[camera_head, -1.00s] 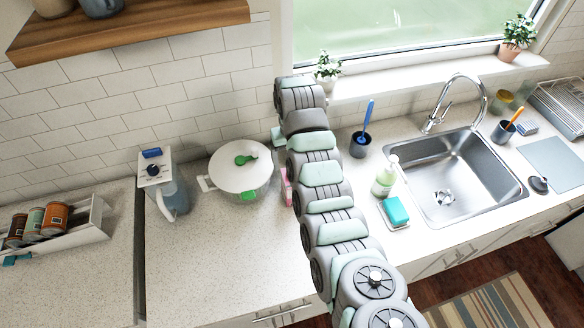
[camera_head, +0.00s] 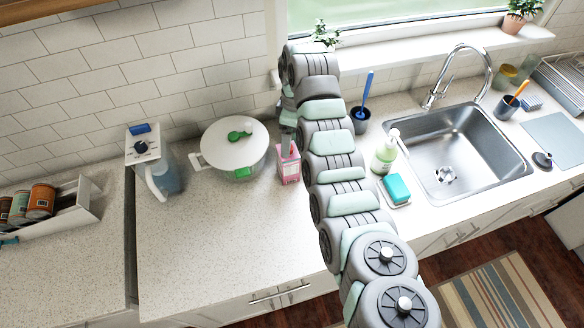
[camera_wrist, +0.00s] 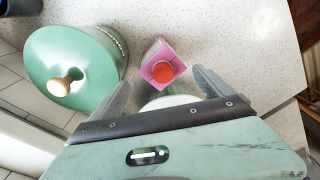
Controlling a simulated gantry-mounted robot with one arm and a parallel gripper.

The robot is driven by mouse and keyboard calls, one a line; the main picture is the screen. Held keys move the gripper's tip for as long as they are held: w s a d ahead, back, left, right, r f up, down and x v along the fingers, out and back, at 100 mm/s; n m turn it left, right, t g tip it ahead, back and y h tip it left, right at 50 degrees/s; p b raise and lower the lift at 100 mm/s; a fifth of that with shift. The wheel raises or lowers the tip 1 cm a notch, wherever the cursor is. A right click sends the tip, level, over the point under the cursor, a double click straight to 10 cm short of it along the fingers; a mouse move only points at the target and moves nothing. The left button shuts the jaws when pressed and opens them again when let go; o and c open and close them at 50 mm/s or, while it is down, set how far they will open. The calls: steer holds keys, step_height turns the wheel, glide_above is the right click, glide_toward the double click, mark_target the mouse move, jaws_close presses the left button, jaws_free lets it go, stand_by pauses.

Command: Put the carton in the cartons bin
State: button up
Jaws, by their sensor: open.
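The carton (camera_head: 289,168) is pink with a reddish cap and stands upright on the counter, right of a white lidded pot. In the wrist view the carton (camera_wrist: 160,68) is seen from above with its red cap. My gripper (camera_head: 287,132) is above the carton in the head view, partly hidden by my arm. In the wrist view my gripper (camera_wrist: 161,80) is open, with a finger on either side and the carton showing between and beyond the tips. I cannot tell whether it touches the carton. I cannot identify a cartons bin.
The white lidded pot (camera_head: 234,157) stands close left of the carton, with a jug-like appliance (camera_head: 158,165) further left. A dark cup with a brush (camera_head: 360,118), a soap bottle (camera_head: 385,155) and the sink (camera_head: 450,150) lie right. The front counter is clear.

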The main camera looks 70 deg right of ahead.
mark_target(287, 161)
steer(key=n, duration=0.2)
steer(key=f+n+b, duration=0.1)
steer(key=n, duration=0.3)
steer(key=shift+s+d+f+b, duration=0.15)
steer(key=shift+d+b, duration=0.1)
steer(key=shift+b, duration=0.1)
steer(key=f, duration=0.3)
steer(key=f+p, duration=0.1)
steer(key=f, duration=0.1)
steer(key=shift+w+a+f, duration=0.15)
steer(key=shift+w+a, duration=0.05)
steer(key=shift+a, duration=0.1)
steer(key=f, duration=0.2)
steer(key=a+f+p, duration=0.1)
steer(key=f, duration=0.1)
steer(key=shift+w, duration=0.3)
steer(key=shift+w+d+f, duration=0.1)
steer(key=shift+f, duration=0.45)
steer(key=shift+c, duration=0.4)
jaws_close()
